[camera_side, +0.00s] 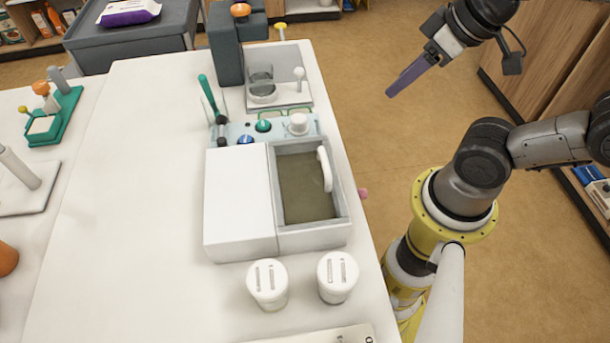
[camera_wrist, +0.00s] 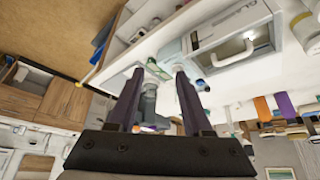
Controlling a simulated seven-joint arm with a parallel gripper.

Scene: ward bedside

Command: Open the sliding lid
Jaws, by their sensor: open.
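A white box with a grey-framed section (camera_side: 345,228) stands on the white table. A flat, olive-brown, see-through-looking panel (camera_side: 303,190) fills the frame, and an upright white handle (camera_side: 325,168) stands at its right side. The box's left part is a plain white block (camera_side: 237,195). The wrist view also shows the grey panel (camera_wrist: 215,57) and the handle (camera_wrist: 235,53), upper right. I cannot tell whether a gap shows beside the panel. My gripper (camera_side: 392,92) is open and empty, up and to the right of the box, beyond the table edge. Its purple fingers (camera_wrist: 157,72) are apart.
Two white-lidded jars (camera_side: 267,283) (camera_side: 338,275) stand in front of the box. Behind it are a pale blue rack (camera_side: 275,128) with knobs and a clear container (camera_side: 289,65). A green stand (camera_side: 55,125) is far left. The table's left middle is clear.

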